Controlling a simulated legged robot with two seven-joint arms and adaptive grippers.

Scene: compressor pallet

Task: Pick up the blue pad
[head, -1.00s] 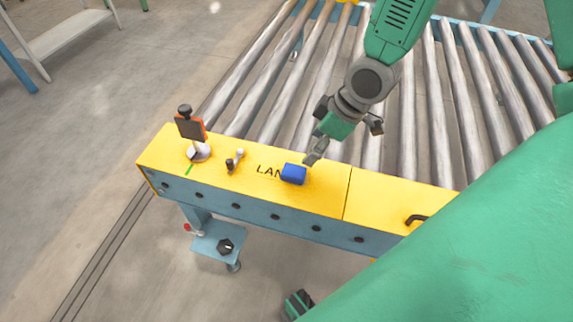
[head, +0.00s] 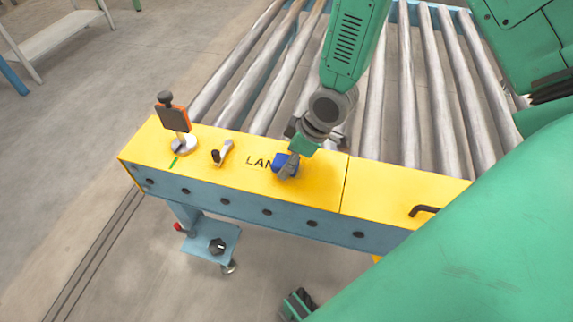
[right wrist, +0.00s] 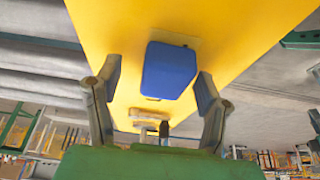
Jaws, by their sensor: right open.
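The blue pad (head: 280,160) lies on the yellow top of the conveyor's end beam, over the black lettering. My right gripper (head: 288,168) reaches down over it and hides part of it in the head view. In the right wrist view the blue pad (right wrist: 169,70) shows between the two open fingers of the right gripper (right wrist: 160,86), with a gap on each side. Whether the fingertips reach down beside the pad is hard to tell. My left gripper cannot be made out.
On the yellow beam (head: 385,192), left of the pad, stand a small black-and-silver part (head: 221,153) and an orange-framed dark plate on a post (head: 173,118). A black handle (head: 424,210) is at the right. Metal rollers (head: 374,95) lie behind the beam.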

